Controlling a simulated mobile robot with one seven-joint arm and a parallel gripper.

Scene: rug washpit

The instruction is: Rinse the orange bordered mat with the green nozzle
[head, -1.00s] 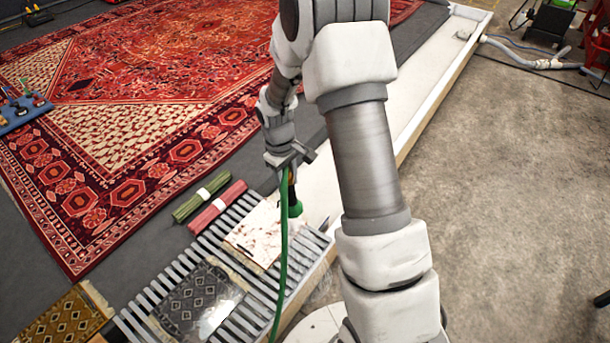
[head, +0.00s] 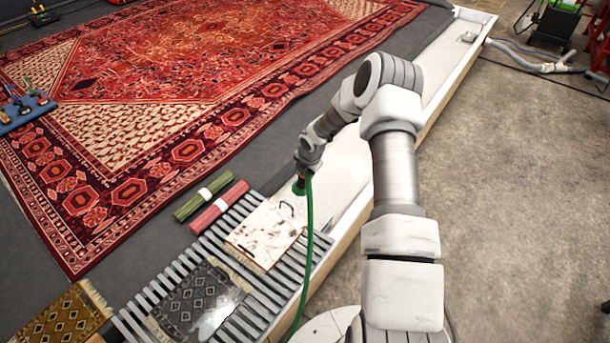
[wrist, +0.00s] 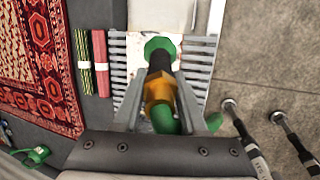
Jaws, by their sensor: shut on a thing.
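My gripper (head: 303,176) is shut on the green nozzle (head: 299,187), which trails a green hose (head: 308,240). In the wrist view the fingers (wrist: 160,88) close around its orange section, below the black barrel and round green head (wrist: 160,46). The nozzle is beyond this mat's far edge. A gold-brown diamond-patterned mat (head: 62,322) lies at the lower left. I cannot tell for sure which mat is the orange bordered one.
A dark grey patterned mat (head: 192,300) lies on the rack's near part. A large red rug (head: 180,100) covers the left floor. A white trough (head: 430,90) runs to the back right.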

